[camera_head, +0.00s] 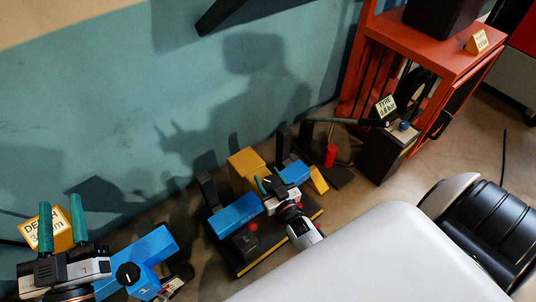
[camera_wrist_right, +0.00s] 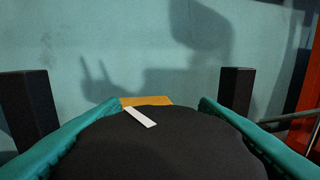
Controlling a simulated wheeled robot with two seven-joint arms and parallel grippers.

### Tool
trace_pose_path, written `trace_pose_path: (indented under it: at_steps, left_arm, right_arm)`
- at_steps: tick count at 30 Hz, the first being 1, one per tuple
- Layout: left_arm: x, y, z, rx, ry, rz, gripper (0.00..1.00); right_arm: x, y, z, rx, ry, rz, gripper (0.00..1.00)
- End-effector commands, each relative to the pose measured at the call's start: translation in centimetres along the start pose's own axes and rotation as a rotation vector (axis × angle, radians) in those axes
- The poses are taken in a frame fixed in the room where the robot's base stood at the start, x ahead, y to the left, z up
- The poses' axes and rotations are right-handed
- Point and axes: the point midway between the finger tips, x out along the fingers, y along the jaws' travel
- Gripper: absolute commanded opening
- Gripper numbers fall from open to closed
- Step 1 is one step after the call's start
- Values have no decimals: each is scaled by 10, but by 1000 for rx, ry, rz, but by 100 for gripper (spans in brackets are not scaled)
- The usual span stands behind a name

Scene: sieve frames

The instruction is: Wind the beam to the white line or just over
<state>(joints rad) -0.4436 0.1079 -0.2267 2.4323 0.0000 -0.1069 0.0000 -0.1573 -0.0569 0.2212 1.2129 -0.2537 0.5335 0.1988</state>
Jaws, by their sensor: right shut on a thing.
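A black round knob (camera_wrist_right: 170,145) with a white mark on its top fills the lower middle of the right wrist view. My right gripper (camera_head: 270,183) has its teal fingers on both sides of this knob and is shut on it. The knob is on a blue and black fixture (camera_head: 237,213) with a black, yellow-edged base. My left gripper (camera_head: 62,228) is at the lower left of the head view, its two teal fingers apart and nothing seen between them. I cannot pick out the beam or its white line for certain.
A yellow block (camera_head: 246,163) and black posts stand behind the fixture. Another blue unit (camera_head: 143,275) with a black dial is at the lower left, near a yellow "DEPTH" sign (camera_head: 46,230). An orange rack (camera_head: 425,45) and a dark box (camera_head: 386,152) stand to the right.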

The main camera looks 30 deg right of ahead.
Motion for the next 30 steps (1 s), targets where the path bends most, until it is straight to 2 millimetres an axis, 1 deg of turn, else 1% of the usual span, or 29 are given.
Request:
trace_pose_path:
  at_steps: [6,19,20,21,23,30]
  left_arm:
    - [0,0,-3,1,21,1,36]
    - [0,1,-4,1,24,2,36]
    - [0,1,-4,1,24,2,36]
    - [0,1,-4,1,24,2,36]
    - [0,1,-4,1,24,2,36]
    - [0,1,-4,1,23,2,36]
  right_arm:
    - [0,-1,0,2,0,-43,32]
    - [0,-2,0,0,-1,-48,32]
    - [0,-2,0,0,-2,-48,60]
    - [0,-2,0,0,-2,-47,66]
    - [0,-2,0,0,-2,-47,76]
    - [0,-1,0,0,-2,-47,77]
